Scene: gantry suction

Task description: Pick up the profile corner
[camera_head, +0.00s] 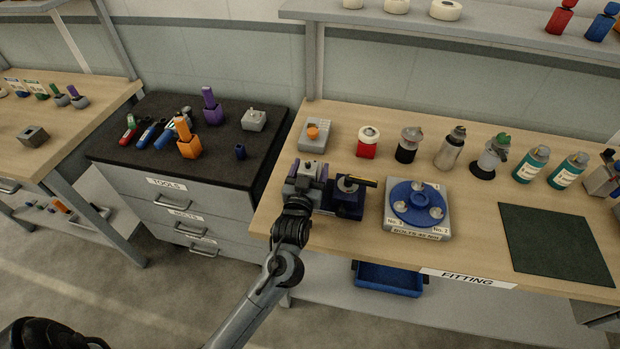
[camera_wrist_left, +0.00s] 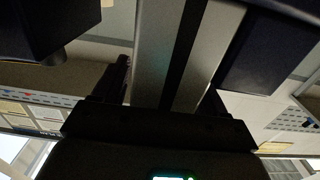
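A grey profile piece (camera_wrist_left: 155,50) with a dark lengthwise slot fills the middle of the left wrist view; I take it to be the profile corner. The two dark fingers of my left gripper (camera_wrist_left: 165,95) stand on either side of it, close to its edges. Whether they press on it or only straddle it I cannot tell. In the head view my left gripper (camera_head: 298,203) is at the front of a grey block-like part (camera_head: 306,169) at the bench's left end, and the wrist hides the fingertips.
A dark blue fixture (camera_head: 349,198) stands just right of my left gripper, then a blue round plate on a grey base (camera_head: 445,227). Several bottles and jars line the back of the bench. A dark mat (camera_head: 555,245) lies bare at right.

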